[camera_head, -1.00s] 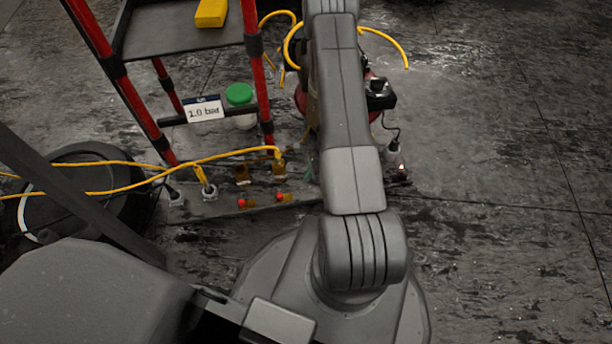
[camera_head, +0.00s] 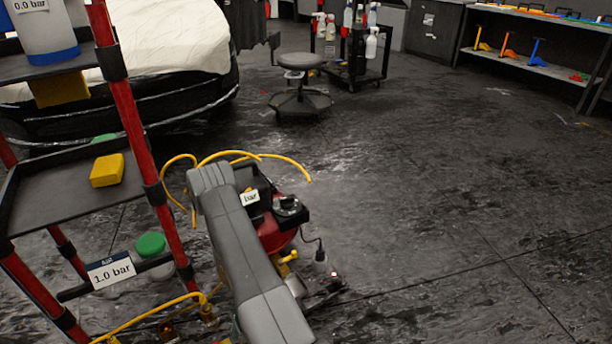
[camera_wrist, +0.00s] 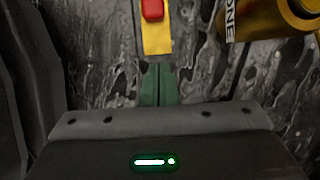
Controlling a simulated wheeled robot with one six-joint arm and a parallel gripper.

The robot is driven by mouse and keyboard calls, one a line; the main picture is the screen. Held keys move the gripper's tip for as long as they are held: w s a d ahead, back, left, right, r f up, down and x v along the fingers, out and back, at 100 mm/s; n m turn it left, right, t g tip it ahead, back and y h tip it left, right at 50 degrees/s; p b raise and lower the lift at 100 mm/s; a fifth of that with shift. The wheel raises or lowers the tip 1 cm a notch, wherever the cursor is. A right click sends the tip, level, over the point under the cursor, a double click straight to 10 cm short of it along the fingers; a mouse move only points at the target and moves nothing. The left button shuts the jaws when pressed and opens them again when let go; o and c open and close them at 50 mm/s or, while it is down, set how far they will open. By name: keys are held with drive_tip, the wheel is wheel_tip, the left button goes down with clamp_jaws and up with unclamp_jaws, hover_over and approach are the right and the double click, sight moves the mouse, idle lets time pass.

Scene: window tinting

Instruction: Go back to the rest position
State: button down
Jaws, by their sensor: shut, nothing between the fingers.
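My gripper (camera_wrist: 158,86) shows in the wrist view as two green fingers pressed together, shut and empty. A yellow piece (camera_wrist: 156,36) with a red part (camera_wrist: 152,9) on it lies just beyond the fingertips in that picture; I cannot tell whether they touch. In the head view my grey arm (camera_head: 240,250) reaches up from the bottom edge, beside the red-framed cart.
The red-framed cart (camera_head: 134,130) stands at left with a yellow block (camera_head: 107,170) on its shelf. A red compressor (camera_head: 275,234) with yellow hoses sits right by my arm. A stool (camera_head: 300,98) and a covered car (camera_head: 150,62) stand farther back. Floor at right is clear.

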drive_tip(key=shift+w+d+r+p, duration=0.1)
drive_tip(key=shift+w+d+p, duration=0.25)
drive_tip(key=shift+d, duration=0.3)
drive_tip(key=shift+w+d+r+p, duration=0.1)
drive_tip(key=shift+w+d, duration=0.3)
drive_tip(key=shift+d, duration=0.2)
drive_tip(key=shift+p+v, duration=0.35)
drive_tip(key=shift+v, duration=0.7)
drive_tip(key=shift+w+d+r, duration=0.2)
drive_tip(key=shift+d+r, duration=0.05)
drive_tip(key=shift+r, duration=0.1)
